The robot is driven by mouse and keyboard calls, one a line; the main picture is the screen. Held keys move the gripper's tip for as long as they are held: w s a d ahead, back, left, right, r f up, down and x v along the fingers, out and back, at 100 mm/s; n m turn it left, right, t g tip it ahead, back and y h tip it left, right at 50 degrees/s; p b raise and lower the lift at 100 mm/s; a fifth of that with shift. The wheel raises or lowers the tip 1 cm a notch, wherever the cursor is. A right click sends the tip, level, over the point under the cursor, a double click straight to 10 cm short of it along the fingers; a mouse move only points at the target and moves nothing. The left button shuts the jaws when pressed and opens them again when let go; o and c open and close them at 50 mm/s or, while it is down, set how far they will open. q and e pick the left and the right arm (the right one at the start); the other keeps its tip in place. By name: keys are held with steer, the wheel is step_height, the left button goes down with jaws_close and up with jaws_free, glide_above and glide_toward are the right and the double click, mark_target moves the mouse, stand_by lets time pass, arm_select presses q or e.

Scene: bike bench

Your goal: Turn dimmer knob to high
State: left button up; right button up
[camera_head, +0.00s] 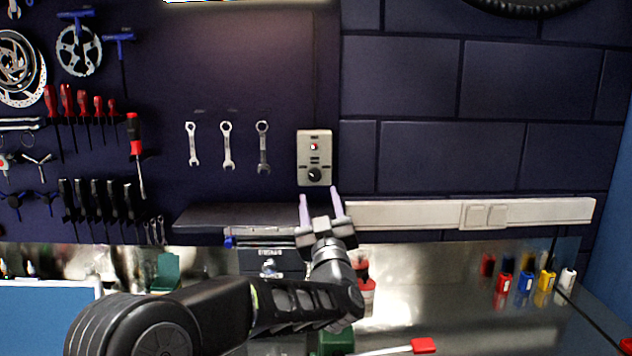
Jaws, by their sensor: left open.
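A beige control panel (315,142) is fixed on the dark wall, with a small red light near its top. A black round dimmer knob (314,174) sits at the panel's lower part; its pointer setting is too small to read. My left gripper (321,196) is open and empty, its two pale fingers pointing up just below the panel. The fingertips appear slightly below the knob, one to each side; I cannot tell the gap in depth. My right gripper is not in view.
A dark shelf (240,217) and a white cable duct (405,213) with sockets run along the wall. Three wrenches (228,145) hang left of the panel. Several small coloured bottles (526,284) stand on the metal bench at right. A red-handled tool (423,345) lies in front.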

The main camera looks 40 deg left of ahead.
mark_target(315, 177)
arm_select(q)
steer(key=p+x, duration=0.1)
steer(key=x, duration=0.4)
steer(key=shift+p, duration=0.4)
steer(key=shift+w+a+r, duration=0.15)
steer(key=shift+w+a, duration=0.25)
steer(key=shift+c, duration=0.2)
jaws_close()
